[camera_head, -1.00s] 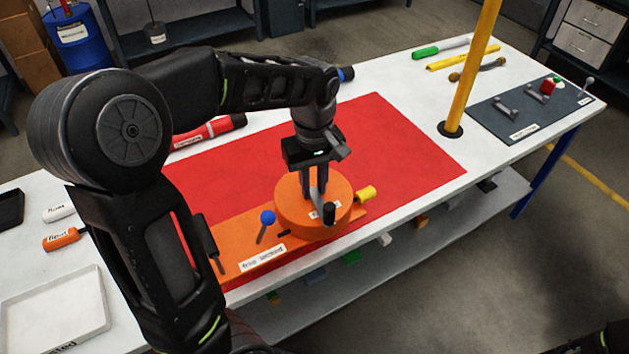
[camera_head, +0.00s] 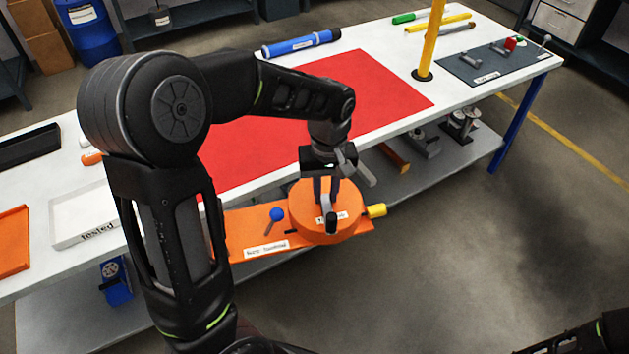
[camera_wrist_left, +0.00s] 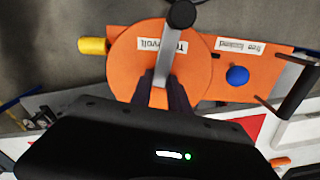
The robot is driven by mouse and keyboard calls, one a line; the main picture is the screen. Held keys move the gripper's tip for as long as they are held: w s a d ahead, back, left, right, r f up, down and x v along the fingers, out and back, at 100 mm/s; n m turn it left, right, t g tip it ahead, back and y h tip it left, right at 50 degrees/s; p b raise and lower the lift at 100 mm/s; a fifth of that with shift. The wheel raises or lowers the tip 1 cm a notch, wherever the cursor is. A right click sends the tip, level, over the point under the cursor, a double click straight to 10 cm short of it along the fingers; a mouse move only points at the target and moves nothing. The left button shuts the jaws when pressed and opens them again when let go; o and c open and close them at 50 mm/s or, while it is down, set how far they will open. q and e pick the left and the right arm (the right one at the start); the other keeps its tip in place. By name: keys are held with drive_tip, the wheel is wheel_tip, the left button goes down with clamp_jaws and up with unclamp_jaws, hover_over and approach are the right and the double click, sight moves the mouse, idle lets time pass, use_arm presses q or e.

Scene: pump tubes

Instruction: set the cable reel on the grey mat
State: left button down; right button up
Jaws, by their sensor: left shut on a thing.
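An orange cable reel, a round drum (camera_head: 325,222) on a flat orange board with a blue knob and a yellow end piece, hangs in front of the table edge, apparently lifted. It also shows in the left wrist view (camera_wrist_left: 128,60), where a grey crank with a dark handle crosses its face. My left gripper (camera_head: 326,200) is shut on the reel near the drum's centre. The grey mat (camera_head: 512,66) lies at the table's far right end and holds several small parts. My right gripper is not in view; a dark arm part shows at the bottom right.
A yellow post (camera_head: 431,45) stands on the table between the red mat (camera_head: 385,90) and the grey mat. A blue tube (camera_head: 300,44) lies behind the red mat. A white tray (camera_head: 85,215) is at left. Open floor (camera_head: 480,250) lies in front of the table.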

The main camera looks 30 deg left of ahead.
use_arm(q)
drive_tip(key=w+d+f+m, duration=0.1)
drive_tip(key=d+f+m, duration=0.3)
drive_tip(key=f, duration=0.3)
drive_tip(key=w+d+f+m, duration=0.2)
drive_tip(key=d+f+m, duration=0.2)
drive_tip(key=f, duration=0.3)
drive_tip(key=shift+d, duration=0.2)
drive_tip(key=shift+f, duration=0.1)
